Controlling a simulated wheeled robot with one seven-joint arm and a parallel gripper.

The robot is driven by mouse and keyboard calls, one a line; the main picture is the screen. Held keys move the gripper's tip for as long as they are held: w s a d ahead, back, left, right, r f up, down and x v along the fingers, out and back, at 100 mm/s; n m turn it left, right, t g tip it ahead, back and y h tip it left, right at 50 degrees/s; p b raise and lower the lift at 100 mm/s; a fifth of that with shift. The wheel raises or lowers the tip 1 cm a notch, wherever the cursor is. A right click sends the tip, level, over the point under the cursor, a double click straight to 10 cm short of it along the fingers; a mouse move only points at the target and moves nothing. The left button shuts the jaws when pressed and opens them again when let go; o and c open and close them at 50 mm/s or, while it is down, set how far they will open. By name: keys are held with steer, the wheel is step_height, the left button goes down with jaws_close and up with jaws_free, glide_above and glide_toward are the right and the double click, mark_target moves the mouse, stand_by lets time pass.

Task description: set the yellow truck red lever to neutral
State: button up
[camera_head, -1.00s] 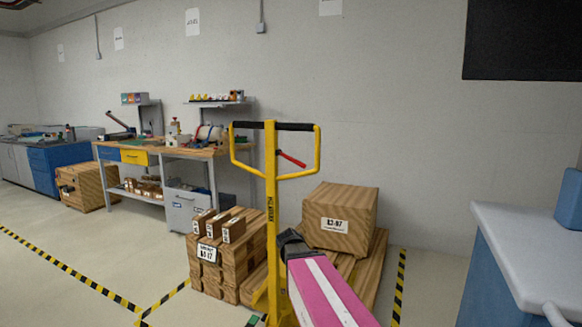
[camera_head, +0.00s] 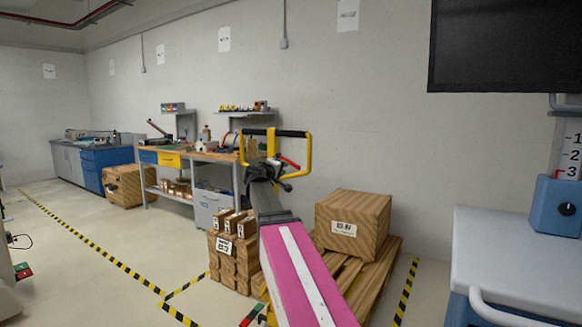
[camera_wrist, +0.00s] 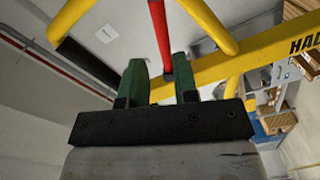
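The yellow truck's upright handle (camera_head: 308,155) with its black grip bar stands in front of the wall. Its red lever (camera_head: 290,163) slants out to the right just below the bar. My gripper (camera_head: 268,172) is raised at the handle, and the dark wrist covers much of the handle post. In the wrist view the two green fingers (camera_wrist: 159,78) are apart. The red lever (camera_wrist: 160,32) comes down from the top edge, and its lower end lies between the fingers in this view, with gaps beside it. I cannot tell whether they touch it.
A workbench (camera_head: 190,157) stands behind. A white-topped blue cabinet (camera_head: 508,250) is close on the right. The floor at left is open.

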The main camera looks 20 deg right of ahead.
mark_target(292, 165)
steer(key=x, duration=1)
steer(key=shift+w+d+f, duration=0.1)
steer(key=shift+w, duration=0.05)
jaws_close()
